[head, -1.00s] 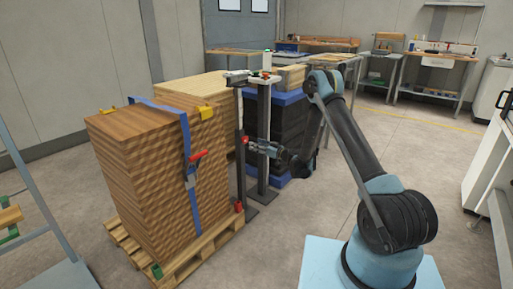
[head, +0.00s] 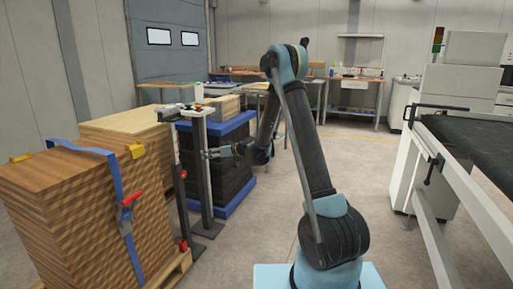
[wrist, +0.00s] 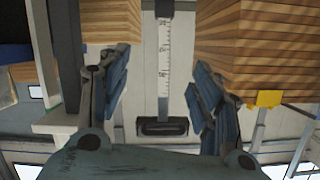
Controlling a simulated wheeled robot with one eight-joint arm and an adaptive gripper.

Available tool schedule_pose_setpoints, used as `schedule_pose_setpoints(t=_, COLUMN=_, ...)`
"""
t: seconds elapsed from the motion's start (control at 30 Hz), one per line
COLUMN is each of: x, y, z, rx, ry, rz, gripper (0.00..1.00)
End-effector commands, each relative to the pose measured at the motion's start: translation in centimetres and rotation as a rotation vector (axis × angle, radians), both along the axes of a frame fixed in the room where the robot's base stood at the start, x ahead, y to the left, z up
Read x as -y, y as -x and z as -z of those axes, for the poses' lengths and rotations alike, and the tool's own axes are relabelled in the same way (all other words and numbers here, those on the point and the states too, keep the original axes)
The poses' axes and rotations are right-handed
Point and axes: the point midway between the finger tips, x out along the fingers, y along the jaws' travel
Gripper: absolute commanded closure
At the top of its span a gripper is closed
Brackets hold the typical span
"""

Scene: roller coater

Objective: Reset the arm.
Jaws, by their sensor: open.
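My arm is bent in the middle of the head view, with its forearm hanging down beyond the raised elbow. My gripper (head: 212,153) points left toward the dark upright posts beside the wood stacks. In the wrist view my gripper (wrist: 158,90) has its two blue-grey fingers well apart, with nothing held between them. Behind the gap are a pale wall and a white strip with scale marks (wrist: 164,65). The wrist view appears upside down.
A strapped wood stack (head: 75,220) on a pallet stands at left, near my gripper. A control post (head: 203,170) and a dark stack with blue ends (head: 232,160) stand close by. A conveyor (head: 470,145) is at right. Open floor (head: 390,235) lies between.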

Motion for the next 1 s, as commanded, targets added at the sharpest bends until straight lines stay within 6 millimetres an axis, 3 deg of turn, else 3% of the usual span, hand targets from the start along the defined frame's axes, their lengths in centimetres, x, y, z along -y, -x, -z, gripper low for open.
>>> schedule_pose_setpoints(t=0.2, x=3.8, y=2.6, z=-3.6, rx=-0.066, ry=0.074, rz=0.024, gripper=0.41)
schedule_pose_setpoints(t=0.5, x=9.3, y=7.1, z=-7.0, rx=-0.167, ry=0.177, rz=0.073, gripper=0.41)
schedule_pose_setpoints(t=1.0, x=18.8, y=17.0, z=-9.7, rx=-0.346, ry=0.351, rz=0.201, gripper=0.41)
